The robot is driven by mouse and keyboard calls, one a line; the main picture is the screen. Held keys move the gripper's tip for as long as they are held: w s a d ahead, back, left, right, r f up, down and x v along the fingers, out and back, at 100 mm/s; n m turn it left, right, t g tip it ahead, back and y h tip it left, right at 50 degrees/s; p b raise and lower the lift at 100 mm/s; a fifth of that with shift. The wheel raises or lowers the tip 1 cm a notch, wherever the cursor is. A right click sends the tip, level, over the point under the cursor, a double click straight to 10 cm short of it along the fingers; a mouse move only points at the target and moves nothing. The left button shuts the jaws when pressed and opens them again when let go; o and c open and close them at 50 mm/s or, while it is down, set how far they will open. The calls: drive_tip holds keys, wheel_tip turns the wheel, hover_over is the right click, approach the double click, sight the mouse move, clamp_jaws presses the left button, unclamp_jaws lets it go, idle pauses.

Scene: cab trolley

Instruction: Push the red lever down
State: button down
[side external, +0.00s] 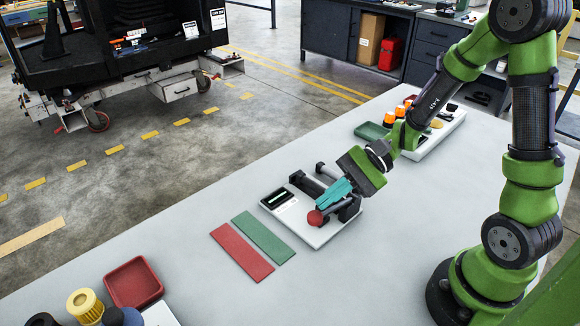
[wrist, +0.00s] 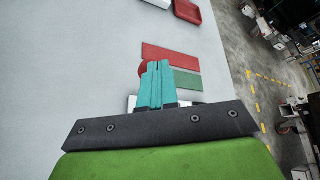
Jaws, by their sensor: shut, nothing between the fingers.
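The red lever knob (side external: 315,218) is a round ball at the near front of a lever unit on a white base plate (side external: 318,236). My gripper (side external: 325,203) has teal fingers, closed together, with the tips right at the knob from above and behind. Whether they touch the knob I cannot tell. In the wrist view the shut fingers (wrist: 153,72) point away, and a sliver of the red knob (wrist: 143,69) shows to the left of their tips. Most of the lever is hidden behind the fingers.
A red strip (side external: 242,251) and a green strip (side external: 263,237) lie flat left of the unit. A red tray (side external: 133,284) stands at the near left. A white panel with orange buttons (side external: 389,119) stands behind. The table between is clear.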

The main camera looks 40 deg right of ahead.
sight(336, 208)
drive_tip(key=shift+d+r, duration=0.25)
drive_tip(key=shift+r, duration=0.45)
drive_tip(key=shift+d+r, duration=0.25)
drive_tip(key=shift+r, duration=0.4)
drive_tip(key=shift+d+r, duration=0.3)
drive_tip(key=shift+r, duration=0.5)
drive_tip(key=shift+d+r, duration=0.25)
drive_tip(key=shift+r, duration=0.55)
drive_tip(key=shift+d+r, duration=0.3)
drive_tip(key=shift+r, duration=0.5)
